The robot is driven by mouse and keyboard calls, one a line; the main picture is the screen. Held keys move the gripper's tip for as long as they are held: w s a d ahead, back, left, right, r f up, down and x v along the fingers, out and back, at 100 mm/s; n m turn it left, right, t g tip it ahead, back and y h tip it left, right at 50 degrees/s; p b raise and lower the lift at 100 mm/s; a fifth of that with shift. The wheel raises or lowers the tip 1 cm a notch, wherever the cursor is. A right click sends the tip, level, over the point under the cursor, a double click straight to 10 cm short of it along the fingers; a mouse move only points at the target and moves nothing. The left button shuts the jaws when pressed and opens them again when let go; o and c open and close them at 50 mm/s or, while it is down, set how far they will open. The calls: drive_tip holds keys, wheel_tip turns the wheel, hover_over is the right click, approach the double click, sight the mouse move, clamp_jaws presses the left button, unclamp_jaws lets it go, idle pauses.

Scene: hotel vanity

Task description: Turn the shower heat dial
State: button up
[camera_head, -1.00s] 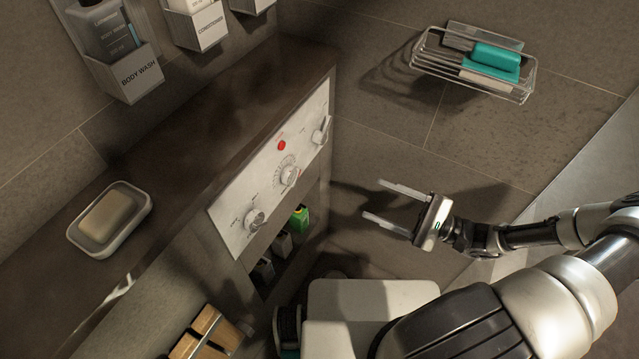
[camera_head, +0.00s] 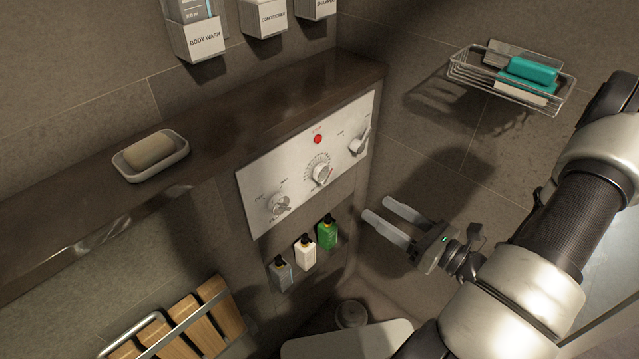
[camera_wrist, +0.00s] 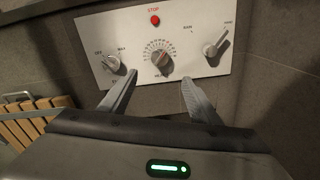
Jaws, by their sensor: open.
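A white control panel (camera_head: 293,190) on the wall ledge carries three knobs. The middle dial (camera_head: 322,174) has a ring of graduated marks; it also shows in the wrist view (camera_wrist: 162,62), centred between my fingers. A left knob (camera_head: 279,204) has marks around it, reading something like OFF and MAX in the wrist view. A right lever-like knob (camera_head: 359,144) sits near the panel's right end.
A red stop button (camera_head: 318,139) sits above the middle dial. Small bottles, one of them green (camera_head: 327,233), stand below the panel. A soap dish (camera_head: 152,160) is on the ledge, a wire rack (camera_head: 512,80) on the right wall. A wooden slatted seat (camera_head: 180,325) is lower left.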

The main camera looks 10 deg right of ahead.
sight(328, 177)
drive_tip(key=b+x, duration=0.1)
drive_tip(key=x, duration=1.5)
drive_tip(key=shift+w+a, duration=0.15)
drive_tip(key=shift+w, duration=0.1)
drive_tip(key=shift+c, duration=0.4)
drive_tip(key=c, duration=1)
drive_tip(key=shift+n, duration=0.6)
drive_tip(key=o, duration=1.1)
drive_tip(key=shift+s, duration=0.15)
